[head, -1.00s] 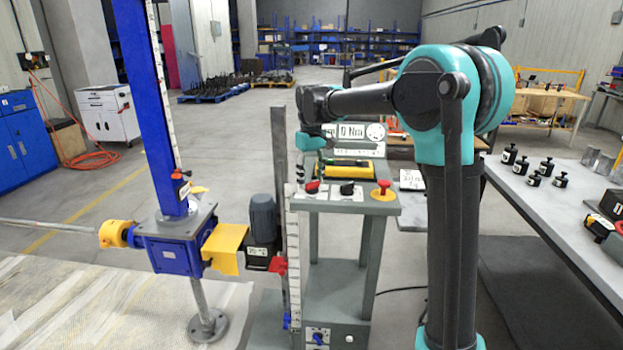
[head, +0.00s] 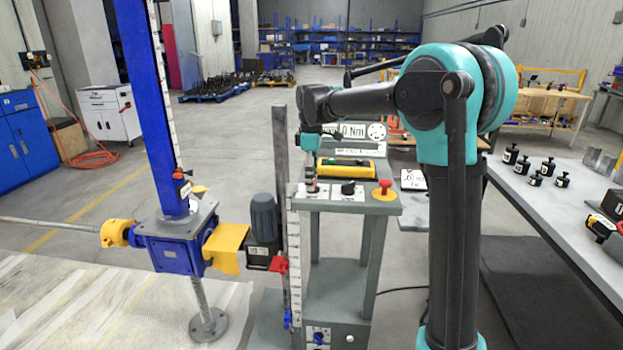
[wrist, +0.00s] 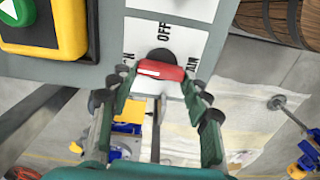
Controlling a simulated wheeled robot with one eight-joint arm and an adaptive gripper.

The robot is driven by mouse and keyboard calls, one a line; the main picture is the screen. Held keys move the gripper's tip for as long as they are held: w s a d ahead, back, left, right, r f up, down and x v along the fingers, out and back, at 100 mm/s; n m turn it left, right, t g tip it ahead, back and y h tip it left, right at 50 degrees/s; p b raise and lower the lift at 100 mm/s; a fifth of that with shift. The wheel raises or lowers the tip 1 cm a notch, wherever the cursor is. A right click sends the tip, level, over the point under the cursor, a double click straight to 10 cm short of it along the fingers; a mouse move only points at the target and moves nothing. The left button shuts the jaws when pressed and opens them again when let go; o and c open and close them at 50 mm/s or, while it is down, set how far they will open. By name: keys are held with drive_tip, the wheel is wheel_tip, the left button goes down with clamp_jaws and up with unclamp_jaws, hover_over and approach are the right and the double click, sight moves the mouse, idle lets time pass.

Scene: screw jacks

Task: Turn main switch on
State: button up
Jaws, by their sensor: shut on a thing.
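The main switch (wrist: 161,71) is a red rotary knob with a white mark on a black round base. It sits on a white plate (wrist: 188,45) lettered OFF and MAIN, with a third label partly hidden. In the wrist view the red handle lies roughly crosswise, slightly tilted. My gripper (wrist: 158,82) has one finger at each end of the handle and is shut on it. In the head view my gripper (head: 312,186) points down at the left end of the control panel (head: 330,205) and hides most of the switch.
A black knob (head: 348,187) and a red button on yellow (head: 384,189) stand to the right on the panel. A yellow box with a green button (wrist: 38,25) is close by in the wrist view. A blue screw jack (head: 175,245) stands left; a grey table (head: 550,215) is right.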

drive_tip(key=shift+n, duration=0.4)
drive_tip(key=o, duration=1.2)
drive_tip(key=shift+c, duration=0.2)
wheel_tip(320, 180, up, 12)
